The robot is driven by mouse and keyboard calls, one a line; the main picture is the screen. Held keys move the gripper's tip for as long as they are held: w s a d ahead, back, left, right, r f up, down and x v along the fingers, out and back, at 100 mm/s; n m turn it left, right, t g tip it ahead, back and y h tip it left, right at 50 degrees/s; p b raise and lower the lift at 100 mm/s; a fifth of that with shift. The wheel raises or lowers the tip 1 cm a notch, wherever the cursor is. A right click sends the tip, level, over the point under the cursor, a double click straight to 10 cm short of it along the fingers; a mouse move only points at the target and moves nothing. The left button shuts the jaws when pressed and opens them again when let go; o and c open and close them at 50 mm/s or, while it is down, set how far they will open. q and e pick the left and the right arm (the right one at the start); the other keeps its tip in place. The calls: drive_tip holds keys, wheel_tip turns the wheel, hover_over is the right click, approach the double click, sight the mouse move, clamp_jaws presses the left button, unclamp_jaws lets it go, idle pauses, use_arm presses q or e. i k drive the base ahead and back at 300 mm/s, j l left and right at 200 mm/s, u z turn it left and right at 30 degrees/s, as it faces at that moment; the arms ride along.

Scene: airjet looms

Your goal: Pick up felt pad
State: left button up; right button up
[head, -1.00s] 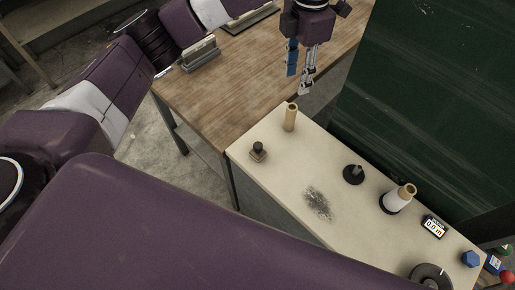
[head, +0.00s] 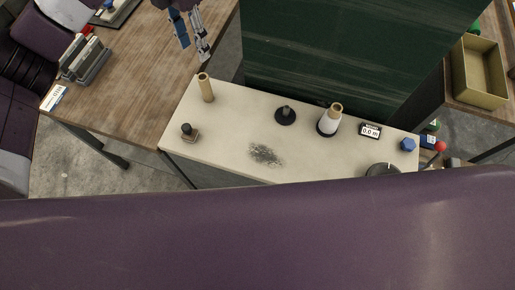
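A small block with a dark knob and a pale base (head: 189,133) stands upright at the left end of the cream table; it may be the felt pad, but I cannot be sure. A flat, dark grey fuzzy patch (head: 265,154) lies on the middle of the same table. My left gripper (head: 195,52) is at the top of the head view, over the wooden table side, beyond the cream table and apart from both. Its two fingers are spread, with nothing visible between them. My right gripper is out of view.
The cream table (head: 228,131) also holds a tan tube (head: 206,88), a black spindle base (head: 286,115), a white cone (head: 328,121), a small display (head: 370,131) and a blue knob (head: 408,145). A green panel (head: 350,50) rises behind. A yellow bin (head: 480,75) is right.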

sight(190, 134)
drive_tip(key=j+z, duration=0.3)
drive_tip(key=k+j+z, duration=0.15)
drive_tip(key=j+z, duration=0.2)
drive_tip(key=j, duration=0.15)
drive_tip(key=k+j+z, duration=0.15)
drive_tip(key=j+z, duration=0.15)
drive_tip(key=k+j+z, duration=0.15)
drive_tip(key=j+z, duration=0.2)
drive_tip(key=j, duration=0.1)
